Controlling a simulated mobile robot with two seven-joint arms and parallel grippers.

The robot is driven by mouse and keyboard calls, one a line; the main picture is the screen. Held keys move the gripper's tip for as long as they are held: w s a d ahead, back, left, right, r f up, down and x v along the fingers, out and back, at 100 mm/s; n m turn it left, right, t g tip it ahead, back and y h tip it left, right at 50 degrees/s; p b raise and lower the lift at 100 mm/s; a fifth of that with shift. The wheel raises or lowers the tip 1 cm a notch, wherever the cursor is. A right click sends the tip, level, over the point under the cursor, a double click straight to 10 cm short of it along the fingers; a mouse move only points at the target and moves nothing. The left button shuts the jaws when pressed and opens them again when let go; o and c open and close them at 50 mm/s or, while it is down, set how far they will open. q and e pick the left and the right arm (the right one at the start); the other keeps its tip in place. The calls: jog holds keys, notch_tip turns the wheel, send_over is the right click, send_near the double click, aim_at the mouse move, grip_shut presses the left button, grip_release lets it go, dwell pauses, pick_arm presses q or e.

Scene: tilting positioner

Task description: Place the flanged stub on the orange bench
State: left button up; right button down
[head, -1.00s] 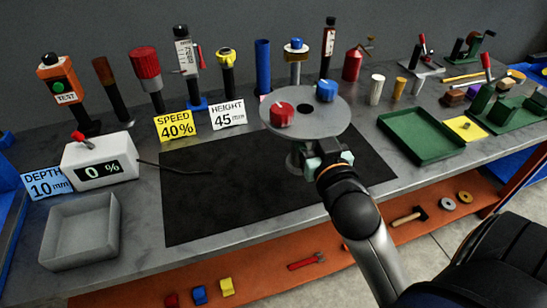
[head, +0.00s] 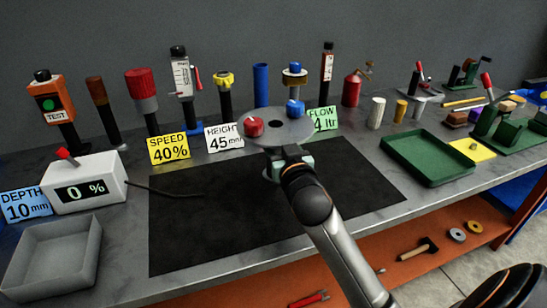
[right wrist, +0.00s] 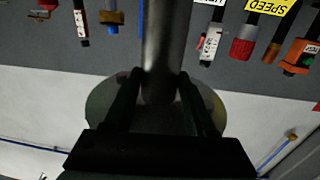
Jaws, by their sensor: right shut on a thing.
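The flanged stub (head: 273,138) is a grey round flange with a centre hole and a red (head: 252,127) and a blue (head: 295,108) knob on it. Its grey pipe (right wrist: 166,40) runs down between the fingers of my right gripper (head: 288,158). In the right wrist view, which is upside down, the right gripper (right wrist: 158,76) is shut around the pipe. The stub is about upright, flange on top, over the black mat; whether its lower end touches is hidden. The orange surface (head: 400,277) lies low, beyond the grey table's front edge. My left gripper is out of view.
A green tray (head: 425,160) is at right, a grey tray (head: 50,255) at left. A hammer (head: 420,248) and rings lie on the orange surface.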

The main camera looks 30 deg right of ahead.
jog(key=shift+w+f, duration=0.75)
jog(key=shift+w, duration=0.15)
jog(key=shift+w+f+b, duration=0.1)
jog(key=shift+f+b, duration=0.3)
jog(key=shift+f, duration=1.25)
jog(key=shift+f, duration=0.2)
jog(key=shift+c, duration=1.1)
grip_release()
jog(key=shift+f, duration=0.15)
